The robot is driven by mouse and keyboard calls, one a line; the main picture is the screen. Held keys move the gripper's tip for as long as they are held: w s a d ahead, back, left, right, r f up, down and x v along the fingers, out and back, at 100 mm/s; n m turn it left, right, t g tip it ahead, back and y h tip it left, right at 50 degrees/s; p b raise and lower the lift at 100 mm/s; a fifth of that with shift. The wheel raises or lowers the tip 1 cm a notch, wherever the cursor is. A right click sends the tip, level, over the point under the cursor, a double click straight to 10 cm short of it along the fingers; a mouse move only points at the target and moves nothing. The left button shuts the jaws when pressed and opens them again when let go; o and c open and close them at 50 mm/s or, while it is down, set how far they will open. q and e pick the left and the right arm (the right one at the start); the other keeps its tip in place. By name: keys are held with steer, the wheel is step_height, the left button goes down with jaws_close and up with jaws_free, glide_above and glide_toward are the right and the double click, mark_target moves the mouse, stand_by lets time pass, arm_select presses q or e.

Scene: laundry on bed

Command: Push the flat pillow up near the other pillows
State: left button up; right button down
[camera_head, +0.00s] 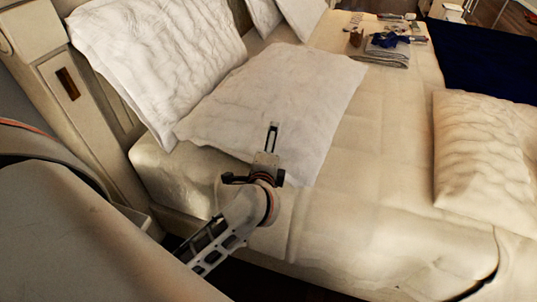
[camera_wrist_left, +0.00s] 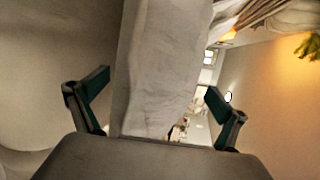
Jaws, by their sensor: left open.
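The flat white pillow (camera_head: 290,90) lies on the bed, its far left part against a large white pillow (camera_head: 160,45) leaning on the headboard. Two more white pillows (camera_head: 262,14) (camera_head: 303,14) lean farther along. My left gripper (camera_head: 269,150) is at the flat pillow's near edge, overlapping it in the head view; contact is unclear. In the left wrist view, the left gripper's fingers (camera_wrist_left: 157,82) are spread wide, with a white pillow surface (camera_wrist_left: 165,70) ahead between them. My right gripper is not in view.
A cream pillow (camera_head: 480,150) lies at the right of the bed (camera_head: 375,170). Folded cloths (camera_head: 385,52) and small items lie at the far side, near a dark blue cover (camera_head: 482,60). The sheet between the flat pillow and the cream pillow is clear.

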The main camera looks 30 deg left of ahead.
arm_select(q)
steer(key=shift+x, duration=1.65)
steer(key=c, duration=2)
